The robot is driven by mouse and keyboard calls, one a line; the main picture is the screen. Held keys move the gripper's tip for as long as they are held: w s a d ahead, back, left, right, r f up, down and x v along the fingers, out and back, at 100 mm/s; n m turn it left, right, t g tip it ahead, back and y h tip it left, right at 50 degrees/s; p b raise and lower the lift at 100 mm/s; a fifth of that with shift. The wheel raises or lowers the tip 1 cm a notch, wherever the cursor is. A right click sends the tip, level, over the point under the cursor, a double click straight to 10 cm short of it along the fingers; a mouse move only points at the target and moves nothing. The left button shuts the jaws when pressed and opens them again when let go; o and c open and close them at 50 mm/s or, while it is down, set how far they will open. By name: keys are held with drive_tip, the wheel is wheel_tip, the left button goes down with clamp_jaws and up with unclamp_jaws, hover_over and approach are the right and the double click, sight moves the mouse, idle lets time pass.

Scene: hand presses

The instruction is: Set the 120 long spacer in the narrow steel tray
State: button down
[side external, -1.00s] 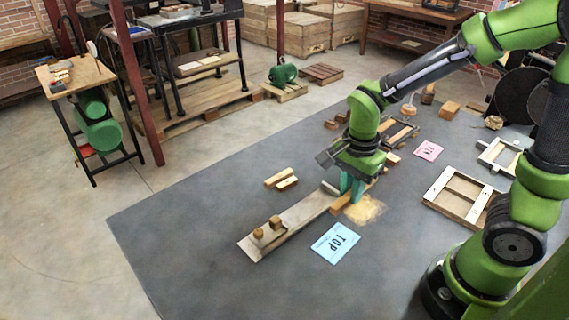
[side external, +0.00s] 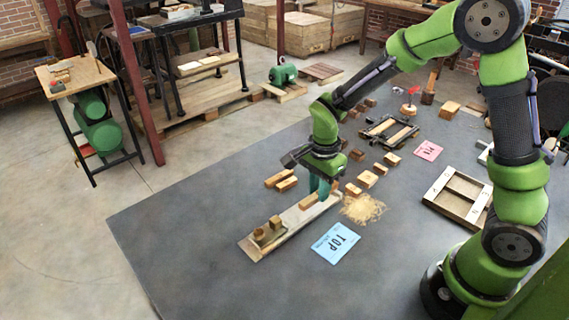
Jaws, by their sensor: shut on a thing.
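My gripper (side external: 321,190), with teal fingers, points down over the far right end of a long, narrow, pale tray (side external: 288,226). It is shut on a long wooden spacer (side external: 308,201), whose near end shows left of the fingers. The fingers hide the spacer's middle. The spacer lies roughly along the tray's length, at or just above it; I cannot tell whether it touches. Two small wooden pieces (side external: 275,222) stand at the tray's near left end. Any marking on the spacer is too small to read.
Loose wooden blocks (side external: 366,179) lie behind and right; two more (side external: 280,178) lie left. A wooden frame (side external: 458,196) sits right. The mat's front left is clear.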

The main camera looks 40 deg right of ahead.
sight(313, 196)
drive_tip(key=shift+w+a+f, duration=0.1)
drive_tip(key=shift+w, duration=0.65)
drive_tip(key=shift+w+f, duration=0.15)
drive_tip(key=shift+f, duration=1.6)
drive_tip(key=shift+f, duration=0.15)
drive_tip(key=c, duration=1.3)
unclamp_jaws()
drive_tip(key=shift+c, duration=0.2)
